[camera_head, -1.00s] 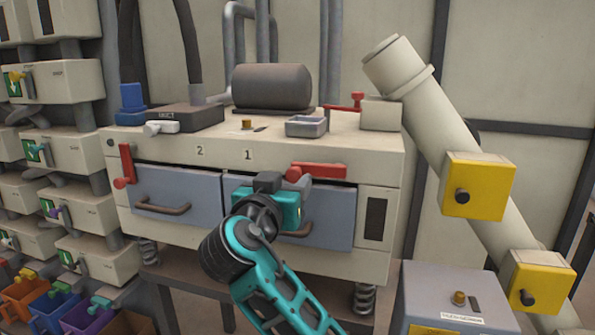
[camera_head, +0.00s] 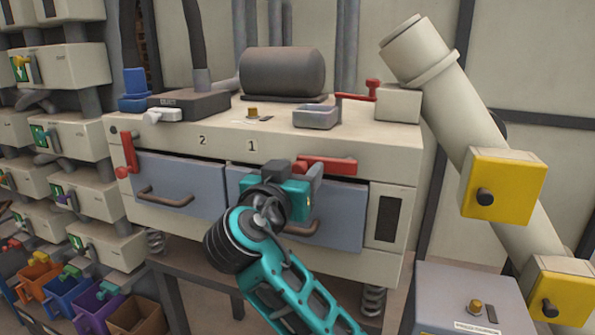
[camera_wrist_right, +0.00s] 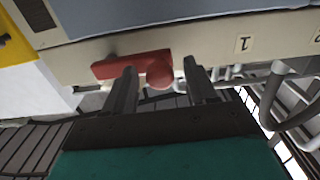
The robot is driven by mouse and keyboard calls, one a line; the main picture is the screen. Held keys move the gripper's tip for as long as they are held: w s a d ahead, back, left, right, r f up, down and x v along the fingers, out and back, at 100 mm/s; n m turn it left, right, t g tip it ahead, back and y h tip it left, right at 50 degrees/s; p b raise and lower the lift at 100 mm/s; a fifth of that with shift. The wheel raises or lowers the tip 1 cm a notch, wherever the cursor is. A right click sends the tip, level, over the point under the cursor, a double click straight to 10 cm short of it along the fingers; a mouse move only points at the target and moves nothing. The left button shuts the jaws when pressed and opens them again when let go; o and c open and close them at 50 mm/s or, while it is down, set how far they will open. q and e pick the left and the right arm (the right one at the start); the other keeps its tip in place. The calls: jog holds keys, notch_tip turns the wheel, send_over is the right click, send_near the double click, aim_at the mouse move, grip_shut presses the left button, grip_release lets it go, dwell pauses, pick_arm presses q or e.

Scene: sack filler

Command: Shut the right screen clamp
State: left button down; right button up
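The right screen clamp (camera_head: 328,164) is a red lever lying about level along the top edge of the right grey screen (camera_head: 342,215). In the wrist view its red bar (camera_wrist_right: 125,65) ends in a round knob (camera_wrist_right: 159,75). My right gripper (camera_wrist_right: 162,82) is open, with one finger on each side of the knob. Whether the fingers touch it, I cannot tell. In the head view my right gripper (camera_head: 306,180) hides the clamp's left end and part of the screen. My left gripper is not in view.
The left red clamp (camera_head: 129,153) hangs upright beside the left grey screen (camera_head: 180,185). A grey tray (camera_head: 316,117) and a dark cylinder (camera_head: 281,72) stand on the machine top. A pale tube with a yellow box (camera_head: 503,187) leans at the right.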

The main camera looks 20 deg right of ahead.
grip_shut()
dwell(0.3)
dwell(0.4)
